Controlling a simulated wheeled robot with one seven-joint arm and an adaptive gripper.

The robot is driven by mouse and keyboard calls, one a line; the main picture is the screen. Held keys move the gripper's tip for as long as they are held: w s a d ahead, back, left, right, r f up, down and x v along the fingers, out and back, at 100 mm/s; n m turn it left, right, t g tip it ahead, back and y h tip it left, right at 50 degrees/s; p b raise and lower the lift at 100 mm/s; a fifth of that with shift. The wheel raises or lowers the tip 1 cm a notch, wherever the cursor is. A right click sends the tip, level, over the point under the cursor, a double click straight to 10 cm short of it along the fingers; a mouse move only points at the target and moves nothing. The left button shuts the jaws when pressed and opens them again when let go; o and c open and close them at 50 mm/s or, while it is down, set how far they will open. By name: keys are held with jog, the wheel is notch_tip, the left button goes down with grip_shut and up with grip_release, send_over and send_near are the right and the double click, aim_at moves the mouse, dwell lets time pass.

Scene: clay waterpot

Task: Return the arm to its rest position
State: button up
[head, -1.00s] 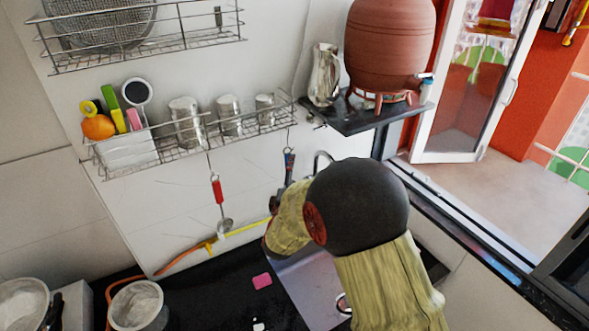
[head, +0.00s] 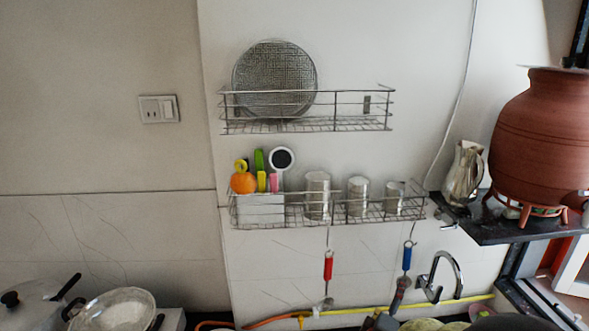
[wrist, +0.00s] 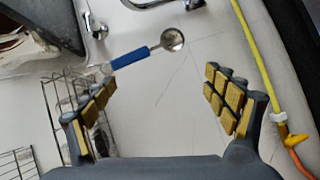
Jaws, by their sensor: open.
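My gripper (wrist: 160,105) is open in the wrist view, its two yellow-padded fingers spread wide with nothing between them. Beyond the fingers, a ladle with a blue handle (wrist: 130,58) hangs against the white wall. In the head view only the top of my arm shows at the bottom right edge, and the fingers are not clearly visible there. The clay waterpot (head: 537,140) stands upright on its small stand on the dark corner shelf (head: 490,232) at the right.
Two wire racks hang on the wall; the lower rack (head: 330,210) holds steel cups and a white bin. A metal jug (head: 463,172) stands beside the pot. A faucet (head: 440,277) and yellow hose (head: 400,307) are low. Pans (head: 115,308) sit at lower left.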

jog(key=s+a+f+m+g+y+b, duration=0.2)
jog(key=s+a+f+m+g+y, duration=0.45)
jog(key=s+a+f, duration=0.55)
jog(key=s+r+m+g+b, duration=0.1)
jog(key=s+r+b, duration=0.4)
jog(key=s, duration=0.4)
jog(key=s+d+r+m+g+y+b, duration=0.1)
jog(key=s+r+b, duration=0.4)
jog(key=s, duration=0.5)
jog(key=shift+r, duration=0.4)
jog(key=shift+s+d+m+y, duration=0.15)
jog(key=shift+s+m+y, duration=0.1)
jog(key=shift+s, duration=0.05)
jog(key=shift+w, duration=0.15)
